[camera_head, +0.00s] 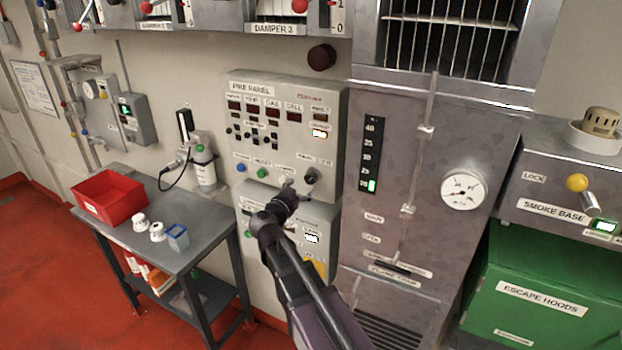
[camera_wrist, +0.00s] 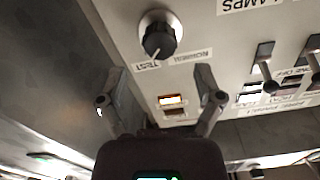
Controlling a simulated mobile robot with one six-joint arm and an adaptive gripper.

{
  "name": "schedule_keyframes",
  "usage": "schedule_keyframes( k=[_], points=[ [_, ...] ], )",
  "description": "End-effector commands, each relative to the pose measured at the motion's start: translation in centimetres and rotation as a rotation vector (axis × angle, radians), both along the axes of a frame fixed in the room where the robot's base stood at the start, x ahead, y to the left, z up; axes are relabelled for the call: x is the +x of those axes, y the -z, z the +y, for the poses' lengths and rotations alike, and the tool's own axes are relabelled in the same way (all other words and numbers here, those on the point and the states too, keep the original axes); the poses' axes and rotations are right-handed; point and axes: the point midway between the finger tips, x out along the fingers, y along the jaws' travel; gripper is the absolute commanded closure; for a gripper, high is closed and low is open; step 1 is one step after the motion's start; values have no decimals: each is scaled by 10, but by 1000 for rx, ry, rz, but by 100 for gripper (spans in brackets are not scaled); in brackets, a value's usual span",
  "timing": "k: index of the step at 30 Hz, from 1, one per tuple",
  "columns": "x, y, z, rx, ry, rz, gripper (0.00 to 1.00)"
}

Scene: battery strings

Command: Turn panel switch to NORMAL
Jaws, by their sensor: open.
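The fire panel (camera_head: 265,95) is a grey box on the wall with displays, small switches and buttons. Its panel switch (camera_head: 312,176) is a black round knob at the panel's lower right. In the wrist view the knob (camera_wrist: 159,38) sits on a silver collar, and its white pointer mark points toward TEST. The NORMAL label lies to the right of TEST. My gripper (camera_wrist: 160,78) is open and empty, with its fingers spread below the knob in that picture and apart from it. In the head view my gripper (camera_head: 289,188) is in front of the panel, left of the knob.
An amber lamp (camera_wrist: 172,100) is lit on the panel. Toggle levers (camera_wrist: 266,65) are at the right in the wrist view. A grey metal cabinet (camera_head: 410,200) stands right of the panel. A table (camera_head: 190,257) with a red bin (camera_head: 110,199) stands at left.

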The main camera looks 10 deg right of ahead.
Motion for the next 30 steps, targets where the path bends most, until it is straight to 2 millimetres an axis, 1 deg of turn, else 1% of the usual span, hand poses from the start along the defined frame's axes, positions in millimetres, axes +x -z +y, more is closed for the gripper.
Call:
schedule_keyframes(
  k=[1, 3, 9, 12, 18, 26, 27, 29, 30],
  points=[
    [9, 0, -6, 0, 2, 0, 15],
    [17, 0, -12, 0, 1, 0, 15],
    [37, 0, -27, 0, 1, 0, 15],
    [43, 0, -33, 0, 1, 0, 15],
    [49, 0, -38, 0, -1, 0, 15],
    [49, 0, -38, 0, -1, 0, 15],
    [49, 0, -38, 0, -1, 0, 18],
    [49, 0, -38, 0, 0, 0, 36],
    [49, 0, -38, 0, 0, 0, 48]
  ],
)
